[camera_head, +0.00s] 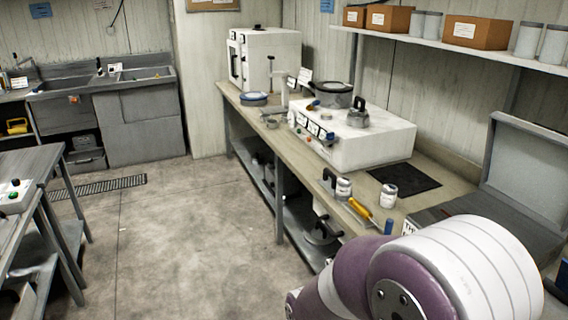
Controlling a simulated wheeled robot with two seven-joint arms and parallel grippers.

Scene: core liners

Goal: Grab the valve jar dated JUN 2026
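A small grey jar with a pale label (389,195) stands on the workbench, right of centre. Another small labelled container (343,188) stands to its left, beside a dark handle-like item. The print on both labels is too small to read, so I cannot tell which jar, if any, is dated JUN 2026. Several larger grey canisters, one of them at the right (527,40), stand on the wall shelf. Neither of my grippers shows; only a purple and white link of my arm fills the lower right, hiding the near end of the bench.
A white hotplate unit (375,142) with a pot (334,95) stands on the bench (452,187). A yellow-handled tool (360,208) lies near the jars, by a black mat (405,179). An open grey case (525,170) stands right. The floor at left centre is clear.

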